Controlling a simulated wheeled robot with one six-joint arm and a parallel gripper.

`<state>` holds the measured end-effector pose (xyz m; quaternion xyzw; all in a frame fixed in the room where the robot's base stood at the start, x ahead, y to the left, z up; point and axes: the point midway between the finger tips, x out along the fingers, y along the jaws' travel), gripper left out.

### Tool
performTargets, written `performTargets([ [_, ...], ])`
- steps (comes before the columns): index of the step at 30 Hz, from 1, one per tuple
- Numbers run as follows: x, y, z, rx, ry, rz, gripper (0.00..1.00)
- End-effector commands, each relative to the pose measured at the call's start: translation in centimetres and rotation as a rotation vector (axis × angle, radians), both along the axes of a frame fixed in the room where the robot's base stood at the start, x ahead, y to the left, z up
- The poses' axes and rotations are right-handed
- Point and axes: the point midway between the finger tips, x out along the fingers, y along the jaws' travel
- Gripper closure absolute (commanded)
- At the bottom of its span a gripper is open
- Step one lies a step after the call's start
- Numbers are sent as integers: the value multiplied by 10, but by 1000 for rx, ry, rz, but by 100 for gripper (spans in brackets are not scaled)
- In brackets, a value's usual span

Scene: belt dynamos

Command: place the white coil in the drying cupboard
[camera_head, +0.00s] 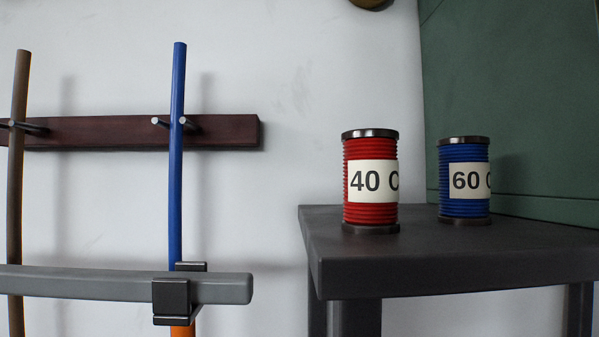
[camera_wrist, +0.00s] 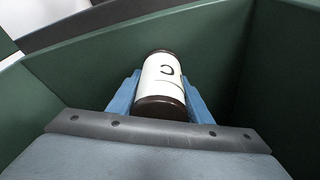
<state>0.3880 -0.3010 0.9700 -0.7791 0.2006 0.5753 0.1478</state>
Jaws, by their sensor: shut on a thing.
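In the wrist view, my gripper (camera_wrist: 160,98) has its blue fingers shut on the white coil (camera_wrist: 161,73), one finger on each side. The coil has dark end caps and a pale label with a letter "C" partly showing. Dark green panels (camera_wrist: 85,62) surround the coil at the back and both sides. They may belong to the drying cupboard, but I cannot tell for sure. Whether the coil touches a surface is not clear. My gripper and the white coil do not show in the head view.
In the head view, a red coil (camera_head: 371,215) marked "40 C" and a blue coil (camera_head: 464,207) marked "60" stand upright on a dark table (camera_head: 430,258). A green panel (camera_head: 510,90) rises behind. Poles hang at a wall rack (camera_head: 90,131) on the left, behind a grey bar (camera_head: 90,283).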

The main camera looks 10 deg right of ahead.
Motion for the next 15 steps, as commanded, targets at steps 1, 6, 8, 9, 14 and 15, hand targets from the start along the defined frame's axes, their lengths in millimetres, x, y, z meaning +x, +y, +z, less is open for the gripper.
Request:
performTargets([
  [1,0,0,-2,-1,0,0,90],
  [6,0,0,-2,0,0,0,40],
  [8,0,0,-2,0,0,0,36],
  [9,0,0,-2,0,0,0,36],
  [14,0,0,-2,0,0,0,36],
  [15,0,0,-2,0,0,0,36],
])
